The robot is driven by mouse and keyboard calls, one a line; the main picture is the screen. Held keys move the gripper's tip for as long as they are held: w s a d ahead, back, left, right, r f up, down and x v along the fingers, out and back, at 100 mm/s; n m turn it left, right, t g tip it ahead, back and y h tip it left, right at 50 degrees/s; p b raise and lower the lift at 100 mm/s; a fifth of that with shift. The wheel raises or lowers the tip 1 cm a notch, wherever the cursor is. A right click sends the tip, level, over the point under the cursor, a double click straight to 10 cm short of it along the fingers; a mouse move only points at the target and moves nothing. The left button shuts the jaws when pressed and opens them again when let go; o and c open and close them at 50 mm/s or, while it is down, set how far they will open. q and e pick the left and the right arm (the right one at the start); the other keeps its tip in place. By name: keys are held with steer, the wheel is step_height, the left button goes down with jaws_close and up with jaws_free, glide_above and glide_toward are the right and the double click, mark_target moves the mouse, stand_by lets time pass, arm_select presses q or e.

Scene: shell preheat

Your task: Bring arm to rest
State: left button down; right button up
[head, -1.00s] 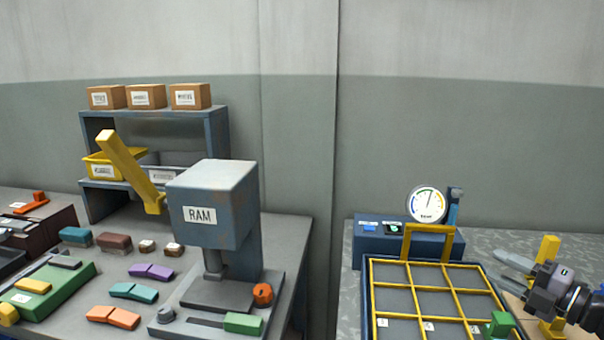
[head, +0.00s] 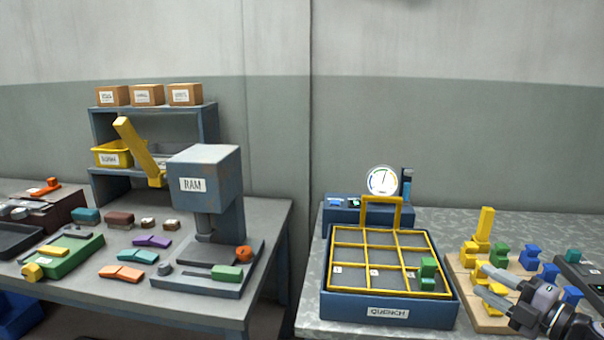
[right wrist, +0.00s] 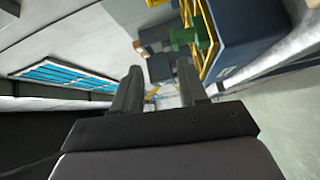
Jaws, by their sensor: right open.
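My right gripper (head: 482,281) is at the lower right of the head view, in front of and over the near part of a wooden board with coloured pieces. Its two fingers stand apart with nothing between them; they also show open and empty in the right wrist view (right wrist: 160,88). My left gripper is not in view.
A blue QUENCH tray (head: 390,311) with a yellow grid holds a green piece (head: 428,272) in its right side. The wooden board (head: 468,313) carries yellow, green and blue pieces. A RAM press (head: 204,170) stands on the left bench. A gap separates the benches.

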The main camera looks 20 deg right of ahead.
steer(key=s+a+f+m+g+h, duration=0.1)
steer(key=s+a+f+m+h, duration=0.1)
steer(key=a+f+m, duration=0.45)
steer(key=s+a+f+m+g+h, duration=0.2)
steer(key=s+a+f+m, duration=0.15)
steer(key=a+f, duration=0.55)
steer(key=s+a+f+m+g+y, duration=0.1)
steer(key=s+a+f+m+g, duration=0.1)
steer(key=a, duration=0.7)
steer(key=s+a+f+m+g+y, duration=0.1)
steer(key=s+a+f+m+g, duration=0.1)
steer(key=s+a+f+m, duration=0.2)
steer(key=a+f, duration=0.3)
steer(key=a, duration=0.2)
steer(key=shift+m, duration=0.4)
steer(key=shift+s+f, duration=0.1)
